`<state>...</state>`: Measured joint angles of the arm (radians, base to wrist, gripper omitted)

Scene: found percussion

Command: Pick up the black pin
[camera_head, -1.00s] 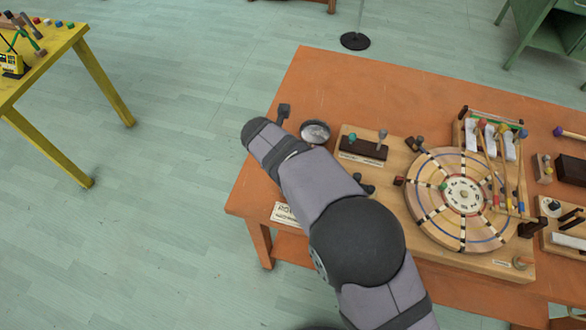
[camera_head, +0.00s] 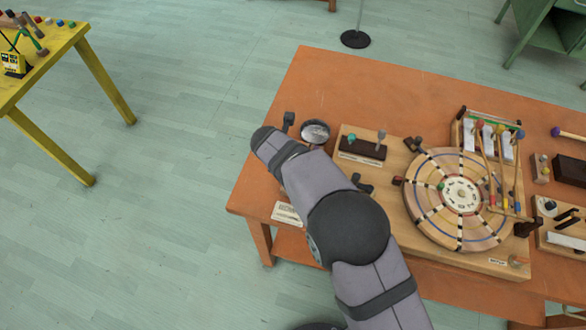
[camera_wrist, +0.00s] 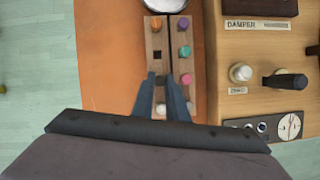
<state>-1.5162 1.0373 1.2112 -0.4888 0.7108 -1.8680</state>
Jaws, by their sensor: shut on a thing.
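In the wrist view, my gripper (camera_wrist: 160,77) is over the left strip of a wooden peg block (camera_wrist: 168,62). Its two fingers are closed on the black pin (camera_wrist: 160,80), a small dark piece mostly hidden between the fingertips. I cannot tell whether the pin is still seated or lifted clear of its hole. In the camera_head view, my arm covers the peg block, and the pin cannot be made out.
The block also holds an orange pin (camera_wrist: 155,23), purple pin (camera_wrist: 183,23), teal pin (camera_wrist: 185,52), pink pin (camera_wrist: 186,80) and pale pins. An empty square hole (camera_wrist: 157,55) shows. A wooden board (camera_wrist: 235,60) with knobs stands close right. The orange table (camera_wrist: 100,60) is bare at left.

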